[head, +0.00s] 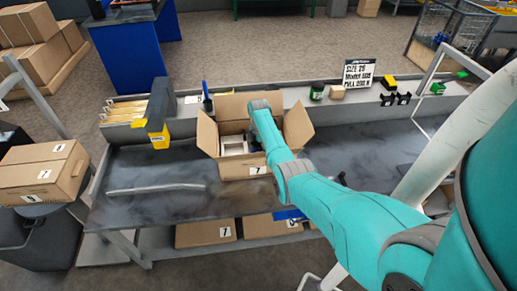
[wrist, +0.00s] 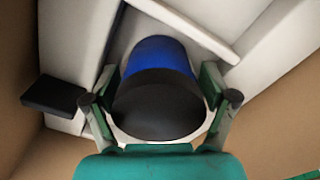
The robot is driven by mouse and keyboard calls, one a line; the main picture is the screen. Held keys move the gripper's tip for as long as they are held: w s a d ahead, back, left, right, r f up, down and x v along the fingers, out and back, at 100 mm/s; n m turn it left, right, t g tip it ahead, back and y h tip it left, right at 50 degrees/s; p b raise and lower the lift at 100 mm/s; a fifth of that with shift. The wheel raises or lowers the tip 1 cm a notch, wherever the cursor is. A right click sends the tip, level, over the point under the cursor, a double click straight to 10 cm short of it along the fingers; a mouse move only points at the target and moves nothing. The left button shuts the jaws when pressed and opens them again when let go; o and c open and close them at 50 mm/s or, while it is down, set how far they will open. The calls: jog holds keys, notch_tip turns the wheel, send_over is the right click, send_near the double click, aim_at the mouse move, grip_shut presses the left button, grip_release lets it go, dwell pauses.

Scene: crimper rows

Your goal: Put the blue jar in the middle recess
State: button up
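The blue jar (wrist: 160,58), with a wide black lid (wrist: 158,106), is between the two fingers of my gripper (wrist: 160,90) in the wrist view. The fingers flank the lid closely on both sides and appear to grip it. The jar is tilted in the picture and lies over a white divided insert (wrist: 75,45) inside a cardboard box. In the head view the open box (head: 245,170) stands on the bench, with the white insert (head: 234,147) partly visible. I cannot tell how deep the jar sits in a recess.
White divider walls (wrist: 190,28) rise close to the jar. A black block (wrist: 54,95) lies left of the gripper. A dark green jar (head: 317,91), a small box (head: 337,92) and a sign (head: 358,73) stand on the rear shelf.

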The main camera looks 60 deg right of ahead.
notch_tip(320, 180, up, 12)
jog(key=shift+r, duration=0.1)
dwell(0.6)
dwell(0.4)
